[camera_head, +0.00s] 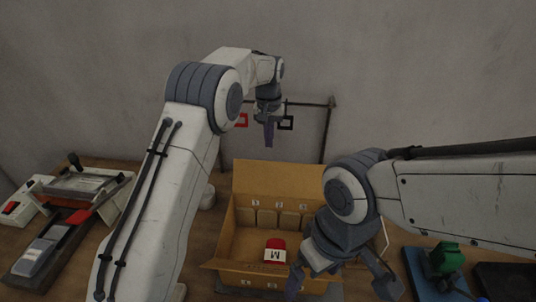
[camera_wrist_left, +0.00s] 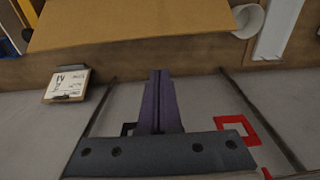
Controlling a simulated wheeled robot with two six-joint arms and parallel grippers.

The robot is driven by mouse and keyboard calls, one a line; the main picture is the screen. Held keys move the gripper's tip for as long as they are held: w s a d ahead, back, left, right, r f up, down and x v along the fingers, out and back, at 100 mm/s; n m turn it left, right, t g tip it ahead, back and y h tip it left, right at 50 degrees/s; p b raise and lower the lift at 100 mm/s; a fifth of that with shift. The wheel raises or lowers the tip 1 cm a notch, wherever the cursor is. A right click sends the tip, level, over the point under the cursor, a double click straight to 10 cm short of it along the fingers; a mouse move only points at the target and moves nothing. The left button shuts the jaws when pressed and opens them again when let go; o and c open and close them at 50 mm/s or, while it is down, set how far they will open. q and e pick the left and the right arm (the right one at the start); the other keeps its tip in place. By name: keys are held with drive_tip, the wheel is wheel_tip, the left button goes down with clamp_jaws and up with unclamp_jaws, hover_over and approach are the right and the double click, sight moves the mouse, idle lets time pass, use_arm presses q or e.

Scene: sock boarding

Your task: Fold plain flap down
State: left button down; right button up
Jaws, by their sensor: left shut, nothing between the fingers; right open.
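The open cardboard box (camera_head: 226,241) stands on the table. Its tall rear flap (camera_head: 265,180) stands upright, with small numbered labels at the wall below it. A front flap (camera_head: 262,270) slants outward toward me. I cannot tell which flap is the plain one. My left gripper (camera_head: 269,136) is shut and empty, pointing down above and behind the rear flap. In the left wrist view its closed fingers (camera_wrist_left: 160,105) point toward a plain brown cardboard panel (camera_wrist_left: 130,22), apart from it. My right gripper (camera_head: 340,284) is open at the box's front right, partly covering that corner.
Inside the box are several brown compartments (camera_head: 268,217) and a red-and-white item marked M (camera_head: 275,250). A rack (camera_head: 330,125) with red and black square frames stands behind. Devices (camera_head: 85,185) sit at left; a green object (camera_head: 446,257) on a blue base is at right.

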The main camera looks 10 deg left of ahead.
use_arm(q)
drive_tip(key=s+f+p, duration=0.1)
drive_tip(key=f+p, duration=0.1)
drive_tip(key=s+f+p, duration=0.2)
idle(0.5)
drive_tip(key=shift+d, duration=0.1)
